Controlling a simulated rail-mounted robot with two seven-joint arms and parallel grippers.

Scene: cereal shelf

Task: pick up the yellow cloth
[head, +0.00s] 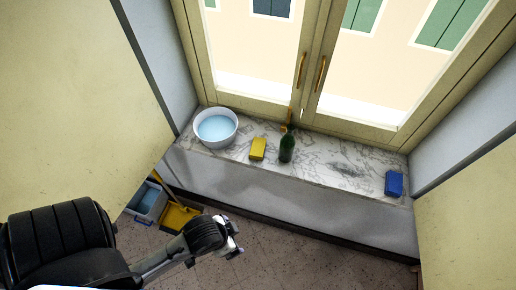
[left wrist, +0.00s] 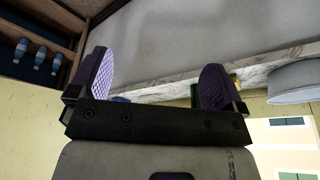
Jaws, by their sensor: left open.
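The yellow cloth (head: 258,149) is a small folded block on the marble window sill, between a white bowl and a green bottle. In the left wrist view only a sliver of yellow (left wrist: 235,77) shows beside one finger; the rest is hidden. My left gripper (head: 235,240) is in front of and below the sill, well apart from the cloth. In the left wrist view the left gripper (left wrist: 155,75) has its two purple-padded fingers spread wide with nothing between them. My right gripper is in neither view.
The white bowl (head: 216,127) of bluish water stands left of the cloth. The green bottle (head: 287,146) stands close on its right. A blue block (head: 394,184) is at the sill's right end. Below are a blue-grey bucket (head: 149,200) and a yellow container (head: 178,217). The sill's (head: 325,165) middle is mostly clear.

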